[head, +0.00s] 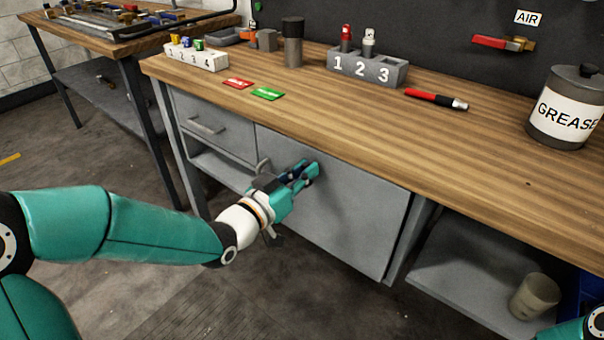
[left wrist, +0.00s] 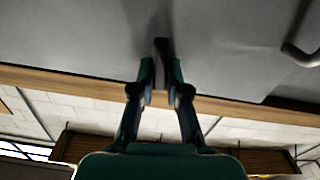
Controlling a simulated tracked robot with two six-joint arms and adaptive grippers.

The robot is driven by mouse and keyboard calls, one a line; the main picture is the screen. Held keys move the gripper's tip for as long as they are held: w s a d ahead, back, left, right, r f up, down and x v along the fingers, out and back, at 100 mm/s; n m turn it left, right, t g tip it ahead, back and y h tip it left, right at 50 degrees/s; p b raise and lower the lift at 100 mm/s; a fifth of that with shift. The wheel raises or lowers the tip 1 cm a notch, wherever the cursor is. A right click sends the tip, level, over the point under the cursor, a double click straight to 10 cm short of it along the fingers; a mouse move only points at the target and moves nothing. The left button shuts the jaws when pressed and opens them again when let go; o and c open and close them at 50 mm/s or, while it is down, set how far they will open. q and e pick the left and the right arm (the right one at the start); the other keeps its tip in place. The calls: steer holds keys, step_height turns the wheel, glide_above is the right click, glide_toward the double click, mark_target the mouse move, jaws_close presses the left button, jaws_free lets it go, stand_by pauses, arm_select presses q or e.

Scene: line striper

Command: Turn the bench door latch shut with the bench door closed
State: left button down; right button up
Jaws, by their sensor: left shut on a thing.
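The bench door (head: 345,215) is a flat grey panel under the wooden worktop. It looks closed or nearly so; a dark gap runs down its right edge. My left gripper (head: 307,170) is at the door's upper part, its fingers pointing at the panel. In the left wrist view my left gripper (left wrist: 160,78) is shut on a small dark piece, the door latch (left wrist: 162,50), which stands out from the grey door (left wrist: 90,35). In the head view the fingers hide the latch, and I cannot tell its turn. Only a teal bit of my right arm shows at the lower right corner.
A curved grey handle (left wrist: 302,55) sits beside the latch. A drawer (head: 212,127) is left of the door, and an open shelf holding a beige cup (head: 535,296) is right of it. A grease can (head: 567,108) and a red pen-like tool (head: 436,99) stand or lie on the worktop.

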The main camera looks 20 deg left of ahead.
arm_select(q)
steer(key=n+b, duration=0.1)
steer(key=n, duration=0.4)
steer(key=a+n+b, duration=0.1)
steer(key=n, duration=0.4)
steer(key=f+n+b, duration=0.1)
steer(key=n, duration=0.5)
steer(key=shift+w+a+f, duration=0.1)
steer(key=shift+w+a, duration=0.15)
stand_by(0.3)
steer(key=c, duration=1.2)
jaws_free()
steer(key=shift+f, duration=0.1)
steer(key=shift+o, duration=0.2)
steer(key=shift+d, duration=0.1)
